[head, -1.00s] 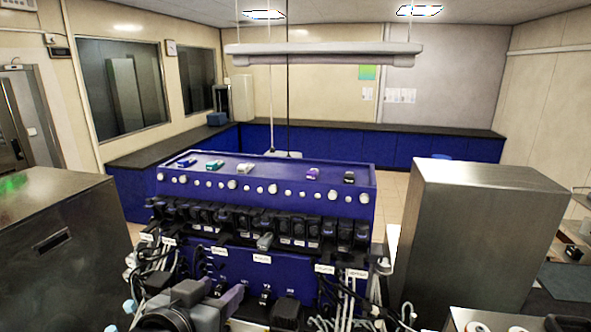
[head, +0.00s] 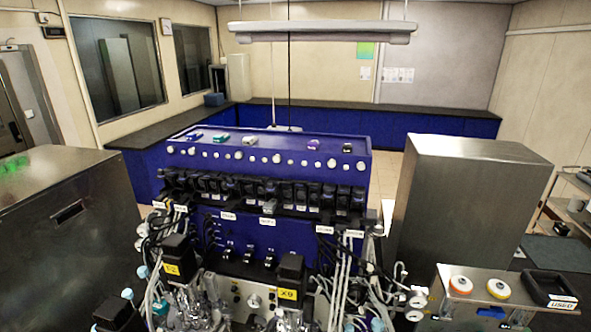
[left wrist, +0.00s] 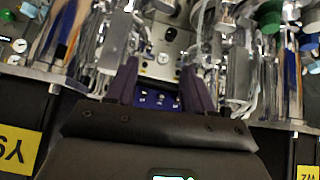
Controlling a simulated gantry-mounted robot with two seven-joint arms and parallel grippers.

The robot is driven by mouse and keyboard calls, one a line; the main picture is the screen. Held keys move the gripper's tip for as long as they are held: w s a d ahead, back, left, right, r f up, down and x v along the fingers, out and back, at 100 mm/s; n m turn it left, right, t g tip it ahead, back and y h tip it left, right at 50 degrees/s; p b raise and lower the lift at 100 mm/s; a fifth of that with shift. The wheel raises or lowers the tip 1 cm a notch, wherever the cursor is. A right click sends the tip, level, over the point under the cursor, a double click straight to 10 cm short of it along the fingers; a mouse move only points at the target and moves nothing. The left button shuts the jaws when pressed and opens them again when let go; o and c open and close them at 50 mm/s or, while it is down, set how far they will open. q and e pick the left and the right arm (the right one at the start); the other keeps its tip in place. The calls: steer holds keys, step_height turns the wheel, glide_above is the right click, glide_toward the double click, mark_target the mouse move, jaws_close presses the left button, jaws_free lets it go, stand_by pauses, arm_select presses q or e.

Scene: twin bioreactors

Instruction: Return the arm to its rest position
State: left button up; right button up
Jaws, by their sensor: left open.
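My left gripper (left wrist: 160,68) shows in the left wrist view, its two purple fingers spread apart with nothing between them. Beyond the fingers are a blue panel (left wrist: 158,99) and blurred clear tubing and vessel fittings. I cannot tell the exact distance to them. My left gripper is not discernible in the head view. My right gripper is in neither view.
A blue bioreactor console (head: 270,165) stands in the centre, with black motors with yellow labels (head: 287,294) and tubing before it. Steel cabinets flank it at left (head: 65,220) and right (head: 460,200).

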arm_select(q)
steer(key=s+a+f+g+y, duration=0.1)
steer(key=s+a+f+g, duration=0.1)
steer(key=s+f, duration=0.5)
steer(key=s+a+f+g, duration=0.2)
steer(key=s+f, duration=0.6)
steer(key=s, duration=0.5)
steer(key=shift+a+y, duration=0.4)
steer(key=shift+a, duration=0.5)
steer(key=shift+s, duration=0.1)
